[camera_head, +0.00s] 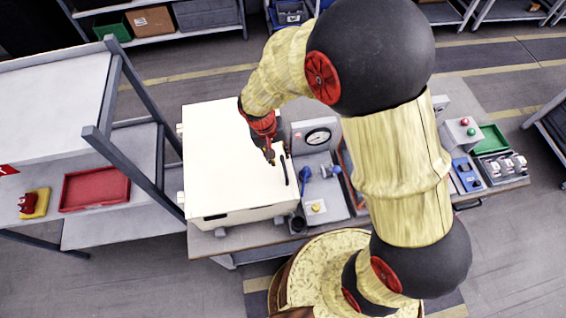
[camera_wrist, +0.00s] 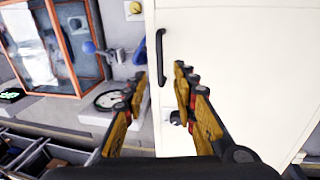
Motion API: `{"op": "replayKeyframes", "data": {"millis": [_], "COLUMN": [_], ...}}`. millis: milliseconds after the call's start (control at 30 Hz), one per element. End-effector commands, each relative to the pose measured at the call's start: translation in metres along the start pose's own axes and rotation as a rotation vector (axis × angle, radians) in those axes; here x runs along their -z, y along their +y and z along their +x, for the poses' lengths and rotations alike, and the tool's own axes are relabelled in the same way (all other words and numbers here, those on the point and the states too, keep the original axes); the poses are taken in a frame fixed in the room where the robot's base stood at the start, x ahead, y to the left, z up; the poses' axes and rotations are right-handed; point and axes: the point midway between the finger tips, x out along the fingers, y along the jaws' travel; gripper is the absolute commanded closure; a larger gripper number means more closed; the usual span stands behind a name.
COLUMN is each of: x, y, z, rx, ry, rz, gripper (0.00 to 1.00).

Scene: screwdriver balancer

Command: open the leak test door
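A large white cabinet (camera_head: 222,150) stands on the bench, and its white door panel (camera_wrist: 235,60) fills the right of the wrist view. A black bar handle (camera_wrist: 160,56) is fixed near the panel's edge; it also shows in the head view (camera_head: 286,170). My gripper (camera_wrist: 160,75) is open, its two yellow-brown fingers apart and empty. In the wrist view the handle appears in the gap between the fingertips, with no contact visible. In the head view my gripper (camera_head: 269,155) is over the cabinet near the handle.
A round gauge (camera_head: 318,137) and blue knobs (camera_head: 305,173) stand right of the cabinet. An orange-framed clear case (camera_wrist: 62,45) is beyond them. A grey rack (camera_head: 112,95) with a red tray (camera_head: 95,189) is close on the left.

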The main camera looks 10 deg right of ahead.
Motion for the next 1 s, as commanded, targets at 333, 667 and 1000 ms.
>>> {"op": "replayKeyframes", "data": {"millis": [333,667,1000], "x": [-0.002,-0.001,-0.001], "y": [0.001,0.0,0.0], "z": [0.051,0.072,0.071], "rx": [0.0,0.001,0.001], "ry": [-0.005,-0.002,-0.002], "rz": [-0.003,-0.003,-0.003], "gripper": [0.72,0.72,0.81]}}
